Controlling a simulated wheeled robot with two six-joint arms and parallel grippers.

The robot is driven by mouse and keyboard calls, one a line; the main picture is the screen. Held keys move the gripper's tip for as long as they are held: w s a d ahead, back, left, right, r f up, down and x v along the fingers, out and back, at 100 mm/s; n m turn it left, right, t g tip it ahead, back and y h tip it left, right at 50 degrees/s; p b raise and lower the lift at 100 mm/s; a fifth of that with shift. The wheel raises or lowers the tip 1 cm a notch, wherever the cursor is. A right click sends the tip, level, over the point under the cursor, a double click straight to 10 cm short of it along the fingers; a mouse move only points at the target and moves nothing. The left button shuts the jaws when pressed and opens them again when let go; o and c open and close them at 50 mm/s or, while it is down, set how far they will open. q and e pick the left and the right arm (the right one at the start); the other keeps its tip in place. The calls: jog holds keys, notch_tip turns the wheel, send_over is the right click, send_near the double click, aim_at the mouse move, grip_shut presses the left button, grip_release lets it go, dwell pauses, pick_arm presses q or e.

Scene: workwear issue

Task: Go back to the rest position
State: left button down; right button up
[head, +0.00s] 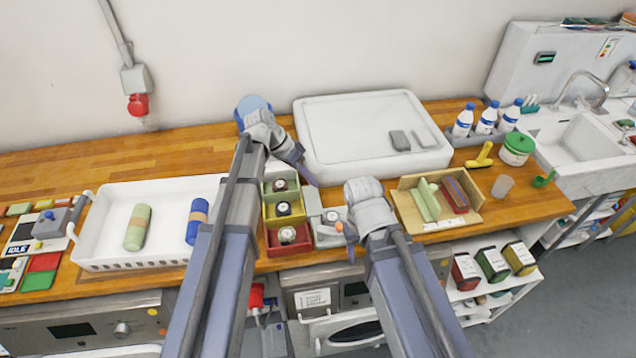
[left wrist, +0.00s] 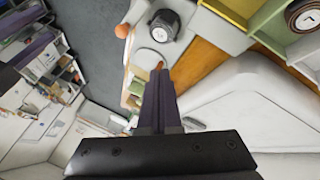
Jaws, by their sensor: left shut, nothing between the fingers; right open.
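My left gripper (head: 311,181) hangs over the workbench between the coloured bins and the big white tray. The left one hides part of the bench and the right end of the white crate.
A white crate (head: 100,225) holds green and blue rolls. Small coloured bins (head: 272,239), a grey device (head: 327,236), a wooden tray (head: 407,212) and a large white tray (head: 330,175) crowd the arms. Bottles (head: 463,122) stand at right. Bare wood shows at back left.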

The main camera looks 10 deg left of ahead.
pick_arm(q)
jog(key=shift+w+a+r+p, duration=0.2)
jog(key=shift+a+r+p, duration=0.1)
jog(key=shift+r, duration=0.4)
pick_arm(e)
jog(key=shift+d+r, duration=0.1)
jog(key=shift+r, duration=0.6)
